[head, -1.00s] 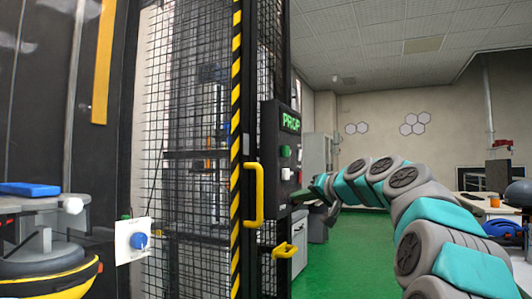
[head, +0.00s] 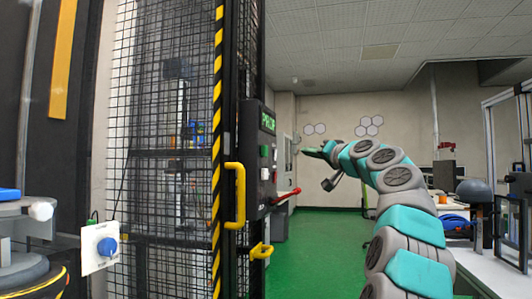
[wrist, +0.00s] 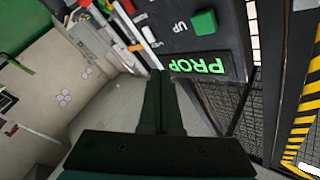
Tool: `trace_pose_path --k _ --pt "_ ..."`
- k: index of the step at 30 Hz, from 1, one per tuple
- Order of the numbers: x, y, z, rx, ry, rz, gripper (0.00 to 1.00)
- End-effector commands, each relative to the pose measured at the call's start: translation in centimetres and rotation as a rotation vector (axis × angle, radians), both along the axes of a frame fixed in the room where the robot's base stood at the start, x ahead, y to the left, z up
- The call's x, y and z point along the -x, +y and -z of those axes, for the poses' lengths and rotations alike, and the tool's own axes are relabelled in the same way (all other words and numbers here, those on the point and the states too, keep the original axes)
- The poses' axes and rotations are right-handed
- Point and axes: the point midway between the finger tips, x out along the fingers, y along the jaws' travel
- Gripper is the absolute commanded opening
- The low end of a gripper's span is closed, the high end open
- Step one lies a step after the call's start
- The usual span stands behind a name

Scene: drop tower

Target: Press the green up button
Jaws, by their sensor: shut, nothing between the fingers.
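The green up button (head: 264,151) is on the dark control panel (head: 250,140) on the cage's right side, below a lit green sign. In the wrist view the green button (wrist: 204,22) shows large near the top, beside the white word UP. My gripper (head: 306,151) is to the right of the panel in the head view, about level with the button and apart from it in the picture. In the wrist view my gripper (wrist: 158,74) has its two dark fingers together and empty, with the button above and to the right of the tips.
A red lever (head: 287,196) juts right from the panel's lower part. Yellow handles (head: 238,196) sit on the mesh cage (head: 165,130) beside a striped post. A bench with equipment (head: 485,260) stands right. Green floor (head: 325,245) is clear in the middle.

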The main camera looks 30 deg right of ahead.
Motion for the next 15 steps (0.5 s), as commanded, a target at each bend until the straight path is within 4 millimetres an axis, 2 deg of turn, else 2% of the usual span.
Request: trace_pose_path --k 8,15 --pt "-1.1 1.0 0.1 0.001 0.003 -0.002 0.0" --pt "-3.2 2.7 0.1 0.001 0.003 0.001 0.0"
